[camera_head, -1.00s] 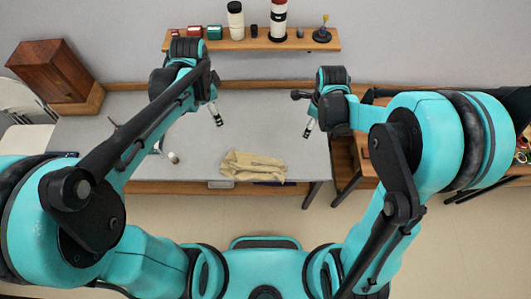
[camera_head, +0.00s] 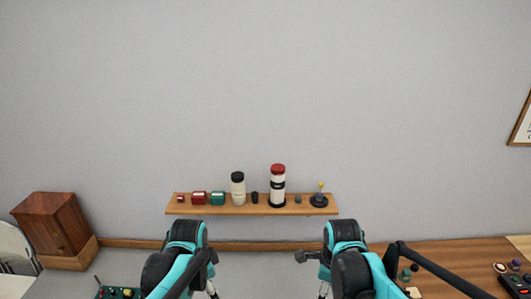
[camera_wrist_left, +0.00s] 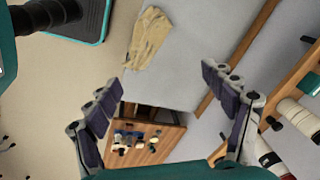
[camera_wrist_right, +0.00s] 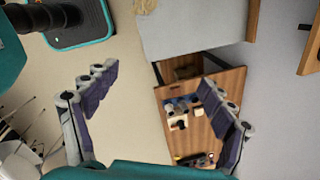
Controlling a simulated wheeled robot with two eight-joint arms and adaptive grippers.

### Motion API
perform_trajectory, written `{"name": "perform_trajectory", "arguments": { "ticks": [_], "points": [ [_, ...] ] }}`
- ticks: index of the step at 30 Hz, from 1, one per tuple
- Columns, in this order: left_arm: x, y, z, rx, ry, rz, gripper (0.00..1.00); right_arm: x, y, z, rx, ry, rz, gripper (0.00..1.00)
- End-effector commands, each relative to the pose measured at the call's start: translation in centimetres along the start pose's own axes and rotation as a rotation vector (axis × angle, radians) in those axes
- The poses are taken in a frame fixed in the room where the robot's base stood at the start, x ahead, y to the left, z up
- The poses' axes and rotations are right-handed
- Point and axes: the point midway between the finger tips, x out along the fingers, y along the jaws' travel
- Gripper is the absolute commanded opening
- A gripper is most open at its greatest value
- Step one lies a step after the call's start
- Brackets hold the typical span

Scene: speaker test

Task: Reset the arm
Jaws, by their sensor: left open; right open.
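My left gripper (camera_head: 212,290) shows at the bottom edge of the head view, partly cut off. In the left wrist view its two fingers stand wide apart (camera_wrist_left: 162,90) with nothing between them. My right gripper (camera_head: 323,290) shows to its right at the same edge, also cut off. In the right wrist view its fingers (camera_wrist_right: 158,88) are spread and empty. Both arms reach forward above the grey table (camera_head: 260,285), and most of their links are out of the head view.
A wooden shelf (camera_head: 225,210) on the wall holds a white bottle (camera_head: 238,192), a red-topped cylinder (camera_head: 278,190) and several small items. A wooden cabinet (camera_head: 52,225) stands at left. A beige cloth-like item (camera_wrist_left: 147,38) lies on the table. A wooden table (camera_head: 450,262) with small items is at right.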

Motion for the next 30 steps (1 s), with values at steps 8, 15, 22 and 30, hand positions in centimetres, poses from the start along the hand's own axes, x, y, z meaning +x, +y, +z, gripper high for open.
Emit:
{"name": "perform_trajectory", "arguments": {
  "ticks": [8, 15, 22, 30],
  "points": [
    [7.6, 4.5, 3.7, -0.304, 0.094, -0.100, 0.83, 7.6, 5.1, -2.9, -0.595, -0.017, -0.137, 0.83],
    [14.1, 8.3, 6.8, -0.588, 0.210, -0.171, 0.83, 14.2, 9.5, -5.2, -1.160, 0.048, -0.277, 0.83],
    [20.6, 11.6, 9.4, -0.834, 0.330, -0.209, 0.83, 20.6, 13.1, -7.1, -1.649, 0.180, -0.387, 0.83],
    [23.5, 13.0, 10.5, -0.968, 0.404, -0.221, 0.83, 23.6, 14.7, -8.0, -1.919, 0.286, -0.434, 0.83]
  ]
}}
